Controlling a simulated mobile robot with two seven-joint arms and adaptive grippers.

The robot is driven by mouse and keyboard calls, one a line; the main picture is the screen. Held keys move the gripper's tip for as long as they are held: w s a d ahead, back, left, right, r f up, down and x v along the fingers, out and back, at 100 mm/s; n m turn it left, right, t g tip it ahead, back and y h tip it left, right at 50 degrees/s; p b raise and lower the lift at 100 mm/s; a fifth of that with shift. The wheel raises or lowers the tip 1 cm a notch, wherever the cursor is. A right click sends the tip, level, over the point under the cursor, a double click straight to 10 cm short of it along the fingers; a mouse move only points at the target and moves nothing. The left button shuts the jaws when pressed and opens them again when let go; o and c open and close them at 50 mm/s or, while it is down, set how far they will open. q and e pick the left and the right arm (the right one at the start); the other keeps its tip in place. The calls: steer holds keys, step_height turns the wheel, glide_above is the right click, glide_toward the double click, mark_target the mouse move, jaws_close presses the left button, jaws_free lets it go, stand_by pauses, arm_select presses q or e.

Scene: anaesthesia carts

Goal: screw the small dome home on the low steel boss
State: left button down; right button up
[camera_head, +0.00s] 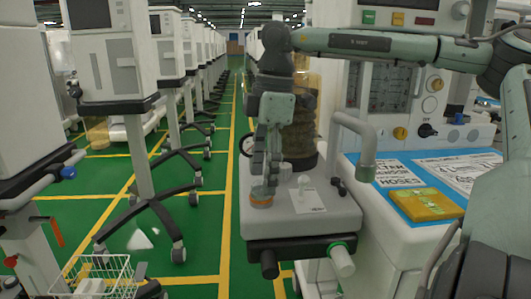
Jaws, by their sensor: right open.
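My right gripper (263,190) comes down from the arm at the upper right and points at the top of a grey cart unit. My left gripper is out of view.
The grey cart top (315,222) also carries a dark ribbed canister (300,135) behind the gripper and a small white block (305,198). To the right, a blue mat (405,207) holds printed sheets and a yellow packet (426,204). A wire basket (95,275) stands lower left.

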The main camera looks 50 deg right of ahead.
steer(key=shift+a+f, duration=0.1)
steer(key=shift+f, duration=0.8)
steer(key=shift+c, duration=0.5)
steer(key=c, duration=1)
steer(key=o, duration=0.8)
